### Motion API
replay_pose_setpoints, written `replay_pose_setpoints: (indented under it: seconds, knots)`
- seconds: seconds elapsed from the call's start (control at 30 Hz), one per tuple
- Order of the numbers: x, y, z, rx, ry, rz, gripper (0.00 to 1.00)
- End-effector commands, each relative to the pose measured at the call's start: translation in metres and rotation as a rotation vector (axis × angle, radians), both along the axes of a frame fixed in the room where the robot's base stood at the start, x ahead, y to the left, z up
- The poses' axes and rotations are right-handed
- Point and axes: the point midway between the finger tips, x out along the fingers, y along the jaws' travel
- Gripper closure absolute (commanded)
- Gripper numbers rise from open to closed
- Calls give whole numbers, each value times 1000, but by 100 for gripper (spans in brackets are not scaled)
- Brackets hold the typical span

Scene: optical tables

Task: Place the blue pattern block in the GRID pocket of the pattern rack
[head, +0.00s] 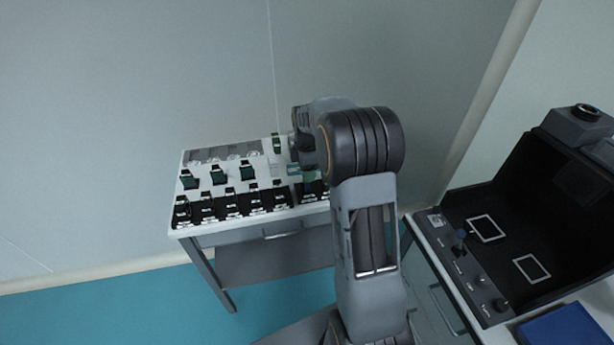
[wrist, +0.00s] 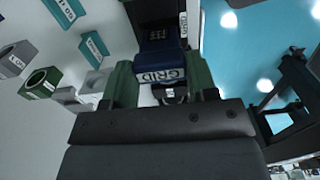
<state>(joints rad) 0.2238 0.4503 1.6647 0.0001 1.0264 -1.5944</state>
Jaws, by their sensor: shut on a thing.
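In the head view, the row of black pockets (head: 231,206) runs along the table's front edge. My arm hides the block and most of the gripper there.
In the wrist view, a green ring-shaped part (wrist: 40,83) and teal labelled pieces (wrist: 94,45) lie left. In the head view, dark green holders (head: 218,176) stand behind the pockets, and a grey tray (head: 222,153) lies at the back. A dark console (head: 500,250) is at right.

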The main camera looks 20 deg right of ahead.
Motion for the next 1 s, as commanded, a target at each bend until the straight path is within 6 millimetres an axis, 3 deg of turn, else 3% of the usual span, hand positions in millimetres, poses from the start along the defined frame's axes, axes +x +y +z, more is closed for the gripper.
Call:
replay_pose_setpoints:
  seconds: [0.2,0.63,0.67,0.9,1.0]
  knots:
    - [-1,0,-28,0,2,0,72]
    - [0,0,-35,0,1,0,72]
    - [0,0,-34,0,1,0,45]
    - [0,0,-33,0,1,0,22]
    - [0,0,-33,0,1,0,22]
